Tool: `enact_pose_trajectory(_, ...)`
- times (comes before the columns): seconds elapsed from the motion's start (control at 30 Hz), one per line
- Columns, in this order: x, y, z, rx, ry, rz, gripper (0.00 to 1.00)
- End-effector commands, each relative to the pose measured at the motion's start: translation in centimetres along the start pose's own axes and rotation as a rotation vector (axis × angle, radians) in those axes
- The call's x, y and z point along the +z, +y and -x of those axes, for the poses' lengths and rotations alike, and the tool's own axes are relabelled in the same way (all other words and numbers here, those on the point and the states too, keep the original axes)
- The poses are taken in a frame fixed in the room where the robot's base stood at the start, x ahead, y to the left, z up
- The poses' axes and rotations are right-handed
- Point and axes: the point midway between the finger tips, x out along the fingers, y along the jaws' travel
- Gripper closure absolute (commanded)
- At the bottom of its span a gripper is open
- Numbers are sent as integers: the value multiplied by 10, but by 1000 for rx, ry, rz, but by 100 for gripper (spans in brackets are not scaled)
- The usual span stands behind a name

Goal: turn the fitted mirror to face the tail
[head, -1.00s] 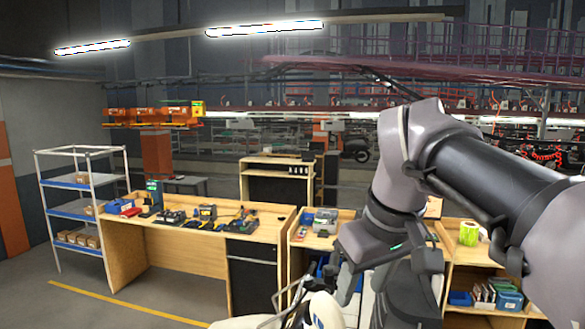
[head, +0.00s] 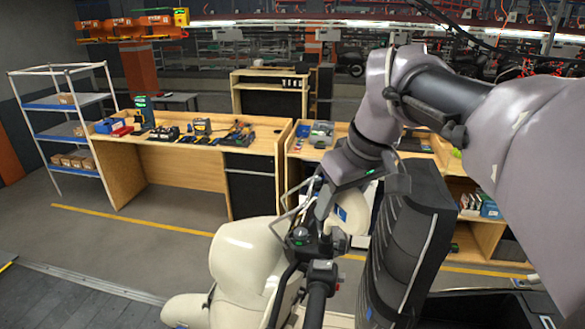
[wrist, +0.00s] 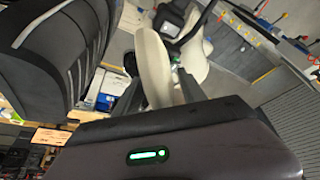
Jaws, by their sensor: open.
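A cream scooter (head: 245,255) stands at the bottom middle of the head view, its black handlebar grip (head: 320,285) towards me. A cream, rounded mirror housing (head: 352,215) shows just below my gripper (head: 335,190), partly hidden by it. In the wrist view the mirror housing (wrist: 152,60) lies between the two dark fingers of my gripper (wrist: 160,92). The fingers are apart, with one on each side of it; I cannot tell whether either touches it. The mirror's glass is not clearly visible.
A large black ribbed part (head: 405,255) stands close to the right of my gripper, also at left in the wrist view (wrist: 50,55). A wooden workbench (head: 185,160) with tools and a shelf rack (head: 70,120) stand behind. The grey floor at left is clear.

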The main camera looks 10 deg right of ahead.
Motion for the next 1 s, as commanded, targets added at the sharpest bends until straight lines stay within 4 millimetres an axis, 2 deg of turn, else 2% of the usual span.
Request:
enact_pose_trajectory(0.33, 2, 1, -3, 0, 1, 1, 54)
enact_pose_trajectory(0.57, 2, 1, -3, 0, 1, 0, 99)
enact_pose_trajectory(0.77, 2, 0, -4, 5, 1, -13, 100)
enact_pose_trajectory(1.0, 0, -6, -4, 62, -3, -150, 100)
